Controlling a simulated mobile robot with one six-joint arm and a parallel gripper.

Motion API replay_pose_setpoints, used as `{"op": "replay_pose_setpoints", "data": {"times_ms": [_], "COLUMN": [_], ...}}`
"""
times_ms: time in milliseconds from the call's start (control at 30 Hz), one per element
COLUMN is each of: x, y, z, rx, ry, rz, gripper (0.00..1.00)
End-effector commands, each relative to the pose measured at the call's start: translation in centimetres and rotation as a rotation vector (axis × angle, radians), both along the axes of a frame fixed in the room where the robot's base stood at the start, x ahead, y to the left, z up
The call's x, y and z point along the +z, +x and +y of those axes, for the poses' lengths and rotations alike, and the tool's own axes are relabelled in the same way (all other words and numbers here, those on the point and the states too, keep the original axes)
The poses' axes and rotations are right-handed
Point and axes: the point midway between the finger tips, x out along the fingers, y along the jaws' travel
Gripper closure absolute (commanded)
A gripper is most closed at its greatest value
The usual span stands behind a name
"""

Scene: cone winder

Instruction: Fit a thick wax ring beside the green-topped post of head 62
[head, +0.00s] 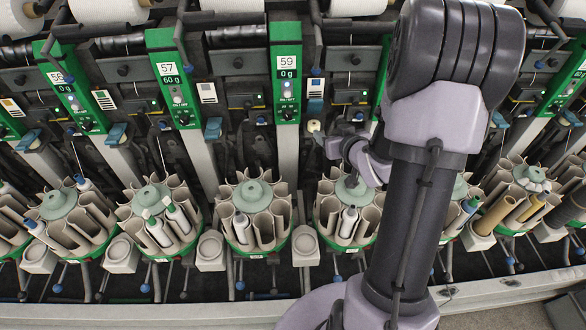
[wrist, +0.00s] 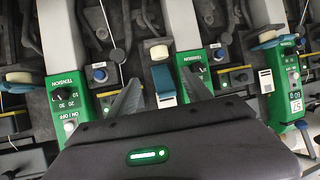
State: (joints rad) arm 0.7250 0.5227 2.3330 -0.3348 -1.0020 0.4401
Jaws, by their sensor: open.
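My gripper (wrist: 159,80) is open and empty in the wrist view, its two dark fingers reaching toward the machine face. Ahead of its fingertips are a cream ring-like piece (wrist: 158,52) and a blue lever (wrist: 164,80), which lies between the fingers in the picture. In the head view a small cream piece (head: 313,126) shows beside my wrist; my arm hides most of the gripper there.
Below are round bobbin magazines (head: 253,197), some holding tubes. White yarn packages (head: 107,8) line the top. A pale rail (head: 180,312) runs along the front. My arm covers the right-centre.

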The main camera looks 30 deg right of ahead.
Motion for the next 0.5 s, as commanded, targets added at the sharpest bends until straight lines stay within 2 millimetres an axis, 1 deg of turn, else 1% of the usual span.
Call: {"op": "replay_pose_setpoints", "data": {"times_ms": [33, 67, 100, 167, 200, 267, 300, 367, 400, 500], "x": [1.9, 3.2, 5.4, 8.9, 10.8, 12.9, 13.8, 14.7, 15.0, 15.3], "y": [0.4, 0.4, 0.1, -1.4, -3.0, -6.4, -8.9, -12.9, -15.3, -20.1], "z": [0.7, 1.4, 2.8, 6.0, 8.7, 13.3, 16.4, 21.0, 23.6, 28.1], "rx": [-0.013, -0.032, -0.063, -0.109, -0.131, -0.144, -0.136, -0.104, -0.075, -0.007], "ry": [-0.013, -0.016, -0.015, 0.012, 0.050, 0.129, 0.190, 0.282, 0.337, 0.437], "rz": [0.016, 0.039, 0.075, 0.138, 0.184, 0.253, 0.301, 0.371, 0.413, 0.497], "gripper": [0.42, 0.42, 0.42, 0.42, 0.42, 0.42, 0.42, 0.42, 0.42, 0.42]}}
